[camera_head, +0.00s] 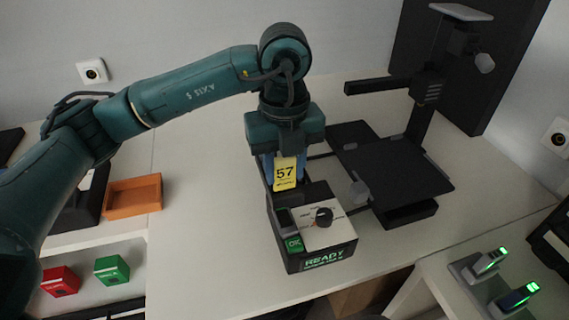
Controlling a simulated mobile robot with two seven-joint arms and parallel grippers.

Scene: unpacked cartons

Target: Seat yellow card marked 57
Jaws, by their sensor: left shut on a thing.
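The yellow card (285,174) is marked 57 and stands upright, its number side facing me. My left gripper (284,160) is shut on its upper part from above. The card is just behind and over the back of a black box device (319,262) with a white top, a dark knob (324,216), a green OK key (293,244) and a green READY sign on its front. I cannot tell whether the card's lower edge touches the device or is inside it. My right gripper is not in view.
A black stand with a flat plate (405,172) and a tall post is close on the right. An orange tray (133,195), a red box (60,282) and a green box (112,269) are on the left. White tabletop in front of the orange tray's right side is clear.

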